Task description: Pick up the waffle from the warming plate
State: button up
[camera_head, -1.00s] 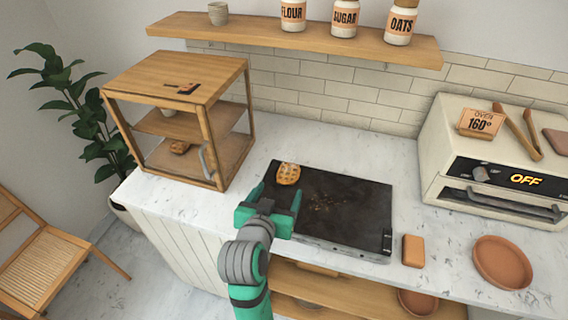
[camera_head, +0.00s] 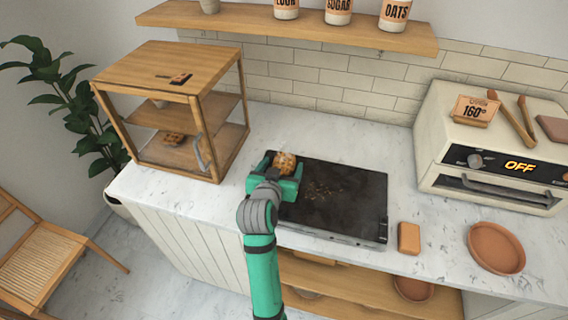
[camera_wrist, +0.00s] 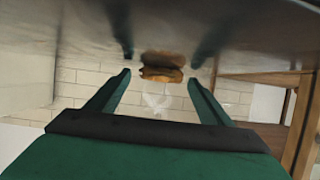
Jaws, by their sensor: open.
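The waffle (camera_head: 284,162) is round and golden brown. It lies near the far left corner of the black warming plate (camera_head: 345,200). My gripper (camera_head: 283,168) is open, low over the plate's left part, with its fingers pointing toward the waffle. In the head view the waffle shows at the fingertips, its near edge partly hidden by the gripper. In the wrist view my gripper (camera_wrist: 160,85) has its two green fingers spread wide, and the waffle (camera_wrist: 162,66) appears centred between and just beyond the tips. I cannot tell whether they touch.
An orange block (camera_head: 409,238) and a terracotta dish (camera_head: 496,248) lie to the right. A toaster oven (camera_head: 437,150) stands at the back right. Counter behind the plate is clear.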

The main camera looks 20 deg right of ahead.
jog(key=shift+c, duration=0.2)
jog(key=c, duration=1.1)
jog(key=shift+r, duration=0.1)
